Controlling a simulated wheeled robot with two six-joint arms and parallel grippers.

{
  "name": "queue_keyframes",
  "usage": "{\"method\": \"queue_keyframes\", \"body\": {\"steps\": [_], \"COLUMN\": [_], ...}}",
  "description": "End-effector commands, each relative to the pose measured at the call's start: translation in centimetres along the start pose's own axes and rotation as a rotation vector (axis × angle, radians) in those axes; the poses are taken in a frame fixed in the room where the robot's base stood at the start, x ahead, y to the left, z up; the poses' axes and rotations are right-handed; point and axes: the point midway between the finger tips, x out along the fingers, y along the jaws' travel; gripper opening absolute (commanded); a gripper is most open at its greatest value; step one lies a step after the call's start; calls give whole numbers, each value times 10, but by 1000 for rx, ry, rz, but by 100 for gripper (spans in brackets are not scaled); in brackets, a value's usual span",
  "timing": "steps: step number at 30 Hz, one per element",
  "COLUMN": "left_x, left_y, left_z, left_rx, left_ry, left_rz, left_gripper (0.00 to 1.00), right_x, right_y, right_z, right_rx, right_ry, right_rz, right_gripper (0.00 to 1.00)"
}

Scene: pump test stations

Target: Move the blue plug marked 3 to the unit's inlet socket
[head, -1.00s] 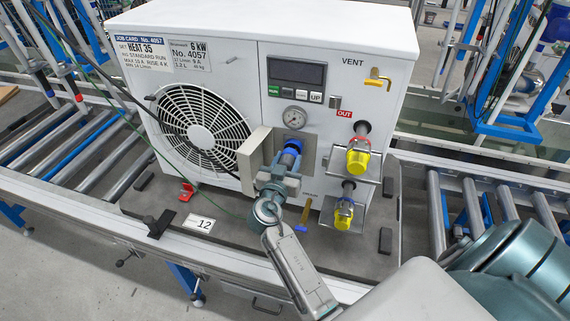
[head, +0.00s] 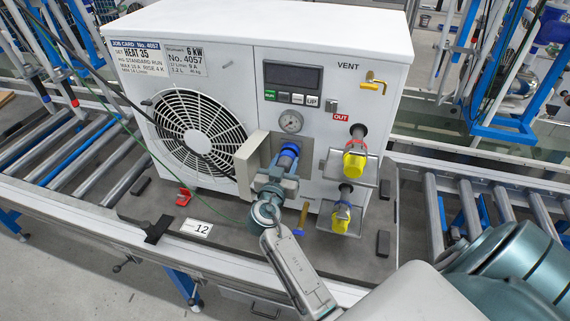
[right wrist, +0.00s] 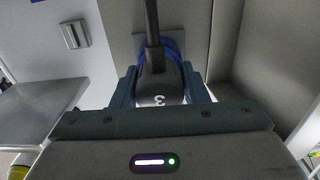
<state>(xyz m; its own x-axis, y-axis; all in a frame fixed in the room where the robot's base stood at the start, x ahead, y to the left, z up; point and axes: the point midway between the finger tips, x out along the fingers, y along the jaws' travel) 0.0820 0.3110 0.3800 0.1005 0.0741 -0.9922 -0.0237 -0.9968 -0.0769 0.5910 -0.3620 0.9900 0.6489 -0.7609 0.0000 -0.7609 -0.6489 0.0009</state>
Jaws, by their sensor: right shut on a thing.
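The blue plug (head: 286,163) is held between the fingers of my right gripper (head: 277,182), at the recessed grey panel on the unit's front. In the right wrist view the plug's dark body (right wrist: 158,88) carries a white 3, with a dark hose rising from it. A blue ring (right wrist: 173,49) shows behind the plug, against the panel; I take it for the inlet socket's ring. The fingers and plug hide the socket's mouth, so I cannot tell how deep the plug sits. My left gripper is not in view.
The white unit (head: 205,45) stands on a dark pallet (head: 160,213). A brass lever (head: 303,217) hangs below right.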

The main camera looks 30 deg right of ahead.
Motion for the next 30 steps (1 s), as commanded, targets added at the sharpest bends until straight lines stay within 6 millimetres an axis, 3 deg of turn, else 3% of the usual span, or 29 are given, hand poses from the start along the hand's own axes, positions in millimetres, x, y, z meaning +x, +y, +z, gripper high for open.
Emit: {"method": "queue_keyframes", "body": {"steps": [8, 30], "left_x": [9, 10], "left_y": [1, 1], "left_z": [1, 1], "left_rx": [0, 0], "left_ry": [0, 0], "left_rz": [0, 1], "left_gripper": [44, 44], "right_x": [0, 0], "right_y": [0, 0], "right_z": [-1, -2], "right_rx": [2, 1], "right_ry": [4, 4], "right_rz": [1, 2], "right_gripper": [4, 4]}}
